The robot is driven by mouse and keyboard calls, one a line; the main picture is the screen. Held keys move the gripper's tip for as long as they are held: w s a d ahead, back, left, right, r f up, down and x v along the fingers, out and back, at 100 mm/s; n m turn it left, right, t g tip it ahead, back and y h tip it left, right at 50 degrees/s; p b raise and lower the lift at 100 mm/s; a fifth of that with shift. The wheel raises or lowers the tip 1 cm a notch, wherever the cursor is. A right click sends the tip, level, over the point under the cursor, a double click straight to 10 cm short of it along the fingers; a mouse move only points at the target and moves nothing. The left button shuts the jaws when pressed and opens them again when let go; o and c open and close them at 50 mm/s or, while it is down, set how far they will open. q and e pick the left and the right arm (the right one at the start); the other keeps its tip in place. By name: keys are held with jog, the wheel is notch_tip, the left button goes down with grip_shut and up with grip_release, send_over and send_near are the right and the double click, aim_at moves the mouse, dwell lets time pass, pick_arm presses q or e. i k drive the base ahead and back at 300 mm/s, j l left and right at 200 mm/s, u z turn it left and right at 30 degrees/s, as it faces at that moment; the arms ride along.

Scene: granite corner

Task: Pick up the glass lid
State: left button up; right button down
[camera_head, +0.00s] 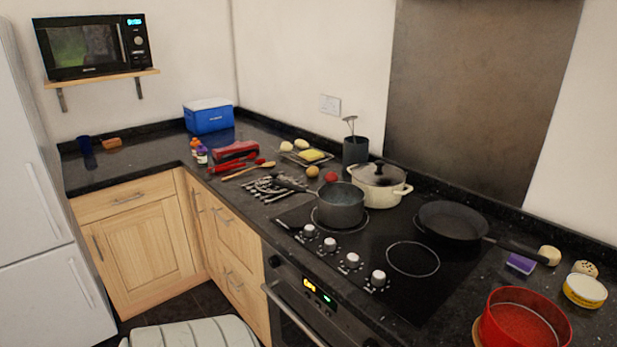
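The glass lid (365,174) with a dark knob lies on top of a cream two-handled pot (384,196) at the back of the black hob (365,268). The lid looks level and covers the pot's mouth. A grey saucepan (338,206) stands right in front of the pot, at its left, and hides part of the pot's side. Neither my left nor my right gripper shows in the head view.
A dark frying pan (449,222) sits right of the pot, its handle pointing right. A utensil holder (355,151) stands behind the pot, near the wall. A red round tin (524,322), a purple sponge (521,263) and a yellow-white can (585,290) are at right. The front right burner is clear.

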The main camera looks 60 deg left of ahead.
aim_at(264, 184)
jog(key=k+j+z, duration=0.1)
jog(key=j, duration=0.3)
jog(key=j+z, duration=0.1)
jog(key=j, duration=0.25)
jog(key=k+j+z, duration=0.1)
jog(key=j, duration=0.25)
jog(key=k+j+z, duration=0.1)
jog(key=j, duration=0.3)
jog(key=k+j+z, duration=0.2)
jog(key=k+j, duration=0.15)
jog(key=j, duration=0.3)
